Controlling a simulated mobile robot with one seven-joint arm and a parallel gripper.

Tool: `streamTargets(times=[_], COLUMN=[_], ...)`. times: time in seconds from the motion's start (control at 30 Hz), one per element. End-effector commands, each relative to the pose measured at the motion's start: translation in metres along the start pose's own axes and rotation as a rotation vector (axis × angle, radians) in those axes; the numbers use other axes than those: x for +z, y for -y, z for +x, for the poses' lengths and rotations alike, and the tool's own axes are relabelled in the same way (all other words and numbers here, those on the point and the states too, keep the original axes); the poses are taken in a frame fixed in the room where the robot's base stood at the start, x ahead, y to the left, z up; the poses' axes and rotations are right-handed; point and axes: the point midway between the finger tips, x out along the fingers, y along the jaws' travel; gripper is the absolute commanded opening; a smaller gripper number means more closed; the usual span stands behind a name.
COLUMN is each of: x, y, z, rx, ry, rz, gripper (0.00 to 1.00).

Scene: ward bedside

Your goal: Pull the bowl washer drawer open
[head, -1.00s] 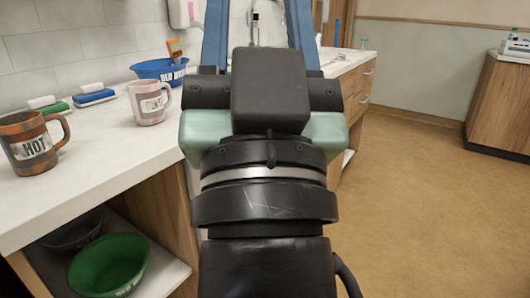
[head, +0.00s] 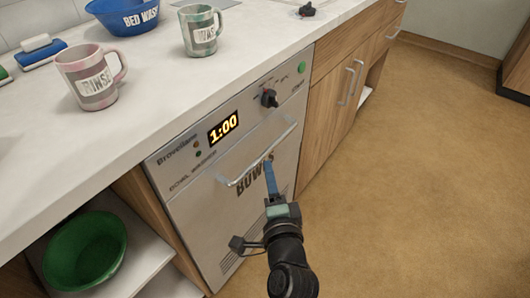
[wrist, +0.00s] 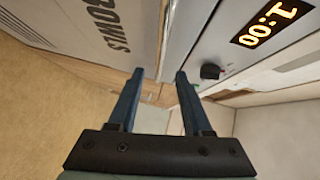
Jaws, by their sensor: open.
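The bowl washer drawer (head: 205,215) is a light grey front marked BOWLS, set under the counter and flush with its control panel, so it looks shut. Its pale bar handle (head: 245,172) runs across the top of the drawer front. My gripper (head: 268,164) is in front of the drawer, fingertips at the handle. In the wrist view the two blue fingers of my gripper (wrist: 159,74) are apart, and the handle (wrist: 164,35) runs in line with the gap between them. I cannot tell whether they touch it. The far finger is mostly hidden in the head view.
The control panel above has a lit 1:00 display (head: 223,128), a black knob (head: 269,97) and a green button (head: 302,67). Mugs and a blue basin (head: 124,16) stand on the counter. A green bowl (head: 85,251) sits on the left shelf. The floor (head: 420,180) is clear.

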Motion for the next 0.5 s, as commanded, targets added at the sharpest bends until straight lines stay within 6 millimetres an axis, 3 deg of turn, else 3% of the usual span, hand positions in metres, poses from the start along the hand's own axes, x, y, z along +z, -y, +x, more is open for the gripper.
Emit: streamTargets(times=[0.3,0.5], x=[0.001,0.001], y=[0.000,0.000], z=[0.059,0.081], rx=[-0.002,-0.002], ry=[0.001,0.001], rz=[-0.005,-0.006], gripper=[0.50,0.50])
